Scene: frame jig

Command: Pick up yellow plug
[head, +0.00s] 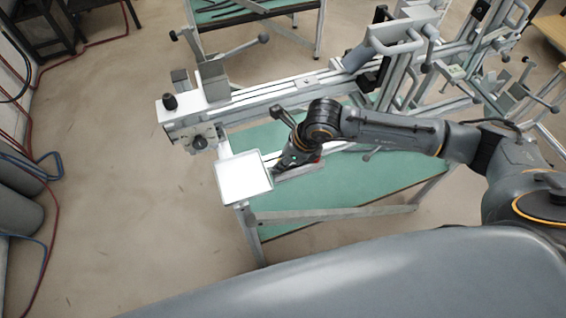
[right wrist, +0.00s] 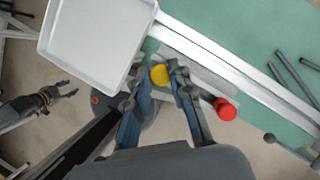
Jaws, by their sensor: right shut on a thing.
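The yellow plug (right wrist: 160,75) shows in the right wrist view between the fingertips of my right gripper (right wrist: 166,72), which is shut on it. In the head view my right gripper (head: 277,170) is low over the green table, beside the white tray; the yellow plug is hidden there. My left gripper (right wrist: 72,92) shows at the left of the right wrist view, away from the table, with its fingers apart and empty. It is outside the head view.
A red plug (right wrist: 225,109) lies right of the right gripper, by a grey strip. A white tray (right wrist: 95,35) is close on the left, at the corner of the green table (head: 345,190). A metal frame jig (head: 290,90) with clamps runs along the table's far side.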

